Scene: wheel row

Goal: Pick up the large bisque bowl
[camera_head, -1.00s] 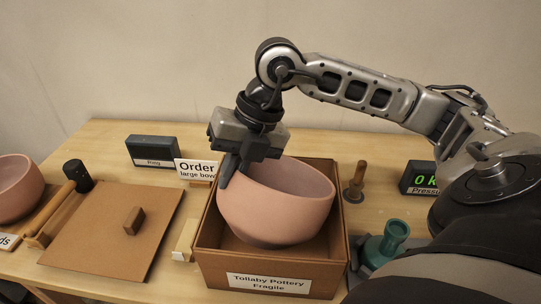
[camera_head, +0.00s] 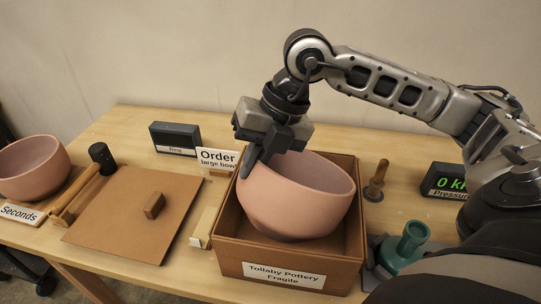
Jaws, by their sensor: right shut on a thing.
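The large bisque bowl (camera_head: 300,200) is pinkish and sits tilted in the open cardboard box (camera_head: 226,255) labelled "Tollaby Pottery Fragile". Its rim stands above the box walls. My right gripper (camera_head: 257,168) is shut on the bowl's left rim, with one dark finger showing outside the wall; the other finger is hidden. I cannot tell whether the bowl's base touches the box floor. A card (camera_head: 218,159) reading "Order large bowl" stands behind the box at its left. My left gripper is not in view.
Another pinkish bowl (camera_head: 30,172) stands at the far left by a "Seconds" sign (camera_head: 20,214). A mallet (camera_head: 99,156), a brown board with a handle (camera_head: 130,225) and a "Ring" box (camera_head: 175,138) lie left. A stamp-like tool (camera_head: 375,182), pressure display (camera_head: 441,182) and green vessel (camera_head: 404,245) stand right.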

